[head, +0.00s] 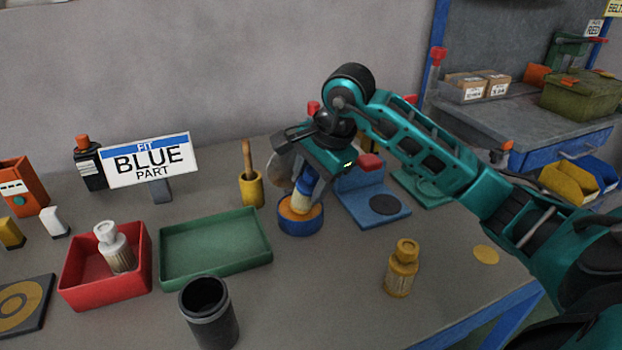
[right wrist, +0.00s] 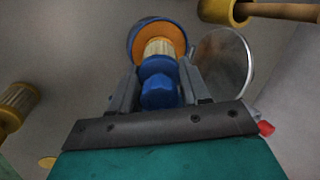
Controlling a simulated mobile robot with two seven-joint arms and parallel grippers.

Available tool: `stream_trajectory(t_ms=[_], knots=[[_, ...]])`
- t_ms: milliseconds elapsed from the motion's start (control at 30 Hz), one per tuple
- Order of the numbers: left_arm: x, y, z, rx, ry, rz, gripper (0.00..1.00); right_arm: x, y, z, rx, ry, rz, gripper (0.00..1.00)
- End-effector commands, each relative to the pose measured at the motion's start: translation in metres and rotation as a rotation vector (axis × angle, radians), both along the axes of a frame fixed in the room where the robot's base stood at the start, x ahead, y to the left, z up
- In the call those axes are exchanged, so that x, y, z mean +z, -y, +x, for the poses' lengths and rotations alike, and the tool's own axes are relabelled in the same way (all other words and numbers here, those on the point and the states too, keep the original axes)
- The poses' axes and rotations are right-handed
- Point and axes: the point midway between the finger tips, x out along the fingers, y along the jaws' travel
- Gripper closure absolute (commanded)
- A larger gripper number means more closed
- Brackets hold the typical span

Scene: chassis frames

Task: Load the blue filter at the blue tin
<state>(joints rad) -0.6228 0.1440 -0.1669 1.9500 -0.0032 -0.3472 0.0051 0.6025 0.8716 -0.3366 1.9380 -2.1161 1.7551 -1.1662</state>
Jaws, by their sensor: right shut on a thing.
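The blue filter (head: 304,187) has a blue cap and a cream pleated body. My right gripper (head: 309,178) is shut on its blue cap, which also shows between the fingers in the right wrist view (right wrist: 160,88). The blue tin (head: 299,228) is a low round tin with an orange inside, and it stands on the bench below the gripper. The filter is slightly tilted, its pleated end over the tin's orange inside. In the right wrist view the pleated end overlaps the tin (right wrist: 134,33). I cannot tell if it touches the bottom. My left gripper is not in view.
A yellow pot (head: 251,190) with a wooden handle and a green tray (head: 215,270) stand left of the tin. A blue fixture (head: 372,205) stands close right. A yellow filter (head: 401,272) and a dark cup (head: 212,325) stand in front. A silver disc (right wrist: 222,65) is beside the gripper.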

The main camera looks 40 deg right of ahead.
Motion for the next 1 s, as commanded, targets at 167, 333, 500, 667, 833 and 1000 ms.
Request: stream_trajectory(t_ms=[167,333,500,667,833,1000], knots=[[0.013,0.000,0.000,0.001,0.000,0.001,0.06,0.017,0.001,0.000,-0.002,0.002,-0.002,0.84],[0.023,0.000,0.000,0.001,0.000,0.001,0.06,0.032,0.001,0.001,-0.001,0.004,-0.001,0.84],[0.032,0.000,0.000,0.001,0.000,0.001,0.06,0.046,0.001,0.001,-0.002,0.005,-0.002,0.84],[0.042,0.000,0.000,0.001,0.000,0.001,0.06,0.059,0.001,0.001,-0.002,0.005,-0.001,0.84],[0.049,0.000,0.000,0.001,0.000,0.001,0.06,0.069,0.001,0.001,-0.002,0.005,-0.001,0.84],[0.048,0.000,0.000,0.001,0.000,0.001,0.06,0.069,0.001,0.001,-0.002,0.005,-0.001,0.84]])
